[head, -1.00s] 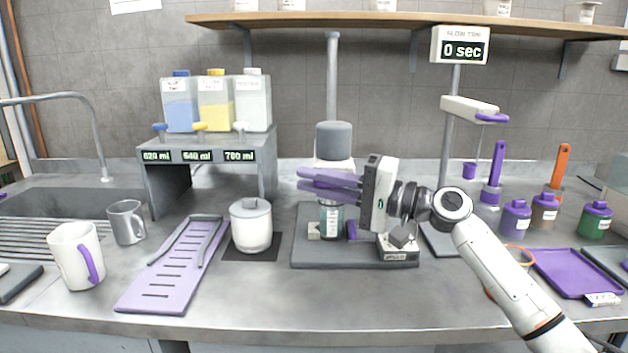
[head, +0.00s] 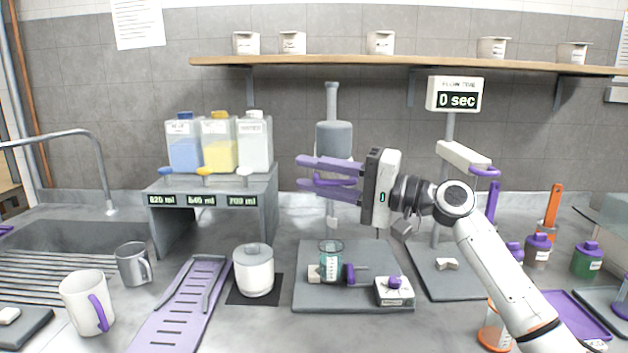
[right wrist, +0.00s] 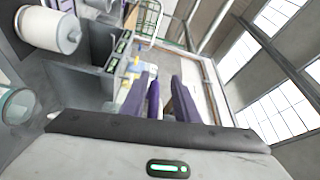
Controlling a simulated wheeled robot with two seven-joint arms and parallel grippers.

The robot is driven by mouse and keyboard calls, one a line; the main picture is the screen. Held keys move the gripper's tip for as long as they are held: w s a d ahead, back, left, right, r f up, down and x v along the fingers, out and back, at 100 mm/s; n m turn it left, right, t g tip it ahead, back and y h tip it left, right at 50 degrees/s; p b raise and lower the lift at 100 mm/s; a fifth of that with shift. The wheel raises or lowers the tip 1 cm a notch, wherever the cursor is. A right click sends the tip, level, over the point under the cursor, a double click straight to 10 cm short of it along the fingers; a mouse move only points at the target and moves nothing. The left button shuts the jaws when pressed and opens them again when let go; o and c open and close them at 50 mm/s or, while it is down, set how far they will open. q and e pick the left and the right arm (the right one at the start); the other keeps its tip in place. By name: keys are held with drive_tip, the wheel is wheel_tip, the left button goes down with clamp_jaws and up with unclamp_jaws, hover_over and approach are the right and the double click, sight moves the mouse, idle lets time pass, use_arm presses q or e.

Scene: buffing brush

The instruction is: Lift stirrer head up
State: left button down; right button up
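The stirrer head (head: 334,138) is a grey cylinder on an upright metal pole. It stands high on the pole, above the glass beaker (head: 331,268) on the grey stirrer base (head: 350,301). My right gripper (head: 312,176) has its two purple fingers apart in front of the head's lower part. A darker purple bar, apparently the head's handle, lies between them, close to the lower finger. The bar also shows between the fingers in the right wrist view (right wrist: 153,100). The fingers look open around it; contact is unclear. My left gripper is out of view.
A white pot (head: 254,271) stands left of the base, with a purple slotted rack (head: 179,310) beyond it. A second stand with a timer display (head: 456,95) is at the right. A shelf (head: 420,65) runs above.

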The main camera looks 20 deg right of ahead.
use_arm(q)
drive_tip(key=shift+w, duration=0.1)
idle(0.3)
use_arm(e)
drive_tip(key=shift+s+d+f, duration=0.2)
drive_tip(key=shift+d, duration=0.25)
drive_tip(key=b+v, duration=0.2)
drive_tip(key=v, duration=0.6)
drive_tip(key=shift+s+d, duration=0.15)
drive_tip(key=shift+s, duration=0.1)
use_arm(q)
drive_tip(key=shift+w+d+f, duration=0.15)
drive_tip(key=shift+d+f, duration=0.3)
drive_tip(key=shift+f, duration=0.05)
use_arm(e)
drive_tip(key=shift+s+d+r, duration=0.1)
drive_tip(key=shift+s+d, duration=0.15)
drive_tip(key=shift+d, duration=0.1)
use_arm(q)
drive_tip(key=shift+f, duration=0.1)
